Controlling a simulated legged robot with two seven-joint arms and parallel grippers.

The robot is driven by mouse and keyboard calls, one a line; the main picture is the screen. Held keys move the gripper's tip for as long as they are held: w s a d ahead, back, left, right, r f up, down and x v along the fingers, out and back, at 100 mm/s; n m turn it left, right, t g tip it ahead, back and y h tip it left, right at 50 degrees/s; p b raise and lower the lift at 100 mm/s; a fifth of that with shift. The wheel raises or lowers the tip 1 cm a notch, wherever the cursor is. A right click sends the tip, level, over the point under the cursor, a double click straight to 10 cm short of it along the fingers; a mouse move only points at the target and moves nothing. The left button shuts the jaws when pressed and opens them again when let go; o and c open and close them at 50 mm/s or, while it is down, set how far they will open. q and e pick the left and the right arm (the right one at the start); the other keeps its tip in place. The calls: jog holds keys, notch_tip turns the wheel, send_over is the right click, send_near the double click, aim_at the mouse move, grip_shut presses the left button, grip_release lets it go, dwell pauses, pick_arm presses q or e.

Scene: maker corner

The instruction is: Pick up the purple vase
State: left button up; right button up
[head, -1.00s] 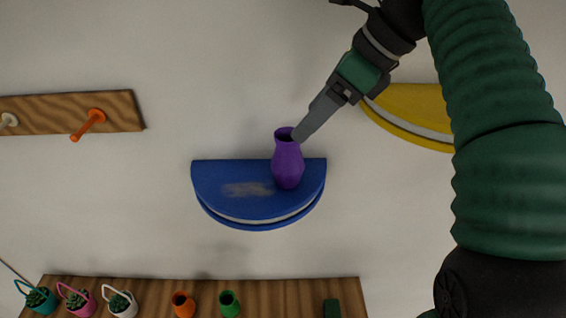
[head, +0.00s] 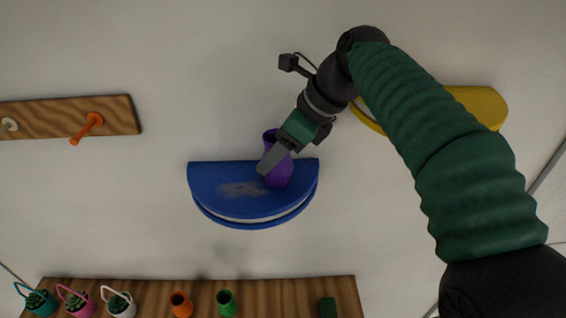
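The purple vase (head: 281,175) stands upright on the right part of the blue half-round shelf (head: 215,180) on the wall. My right gripper (head: 265,170) comes down from the upper right, and its fingers cross in front of the vase, hiding part of its neck and left side. The fingers show edge-on, so I cannot tell whether they are open or shut, or whether they touch the vase. My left gripper is not in view.
A yellow shelf (head: 478,105) is behind my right arm. A wooden peg rail (head: 50,119) with an orange peg (head: 88,128) is at left. Below, a wooden shelf (head: 265,297) holds small potted plants, an orange vase (head: 181,305) and a green vase (head: 226,303).

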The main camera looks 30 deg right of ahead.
jog(key=shift+w+a+f, duration=0.1)
jog(key=shift+w+f, duration=0.05)
jog(key=shift+w, duration=0.2)
jog(key=c, duration=0.8)
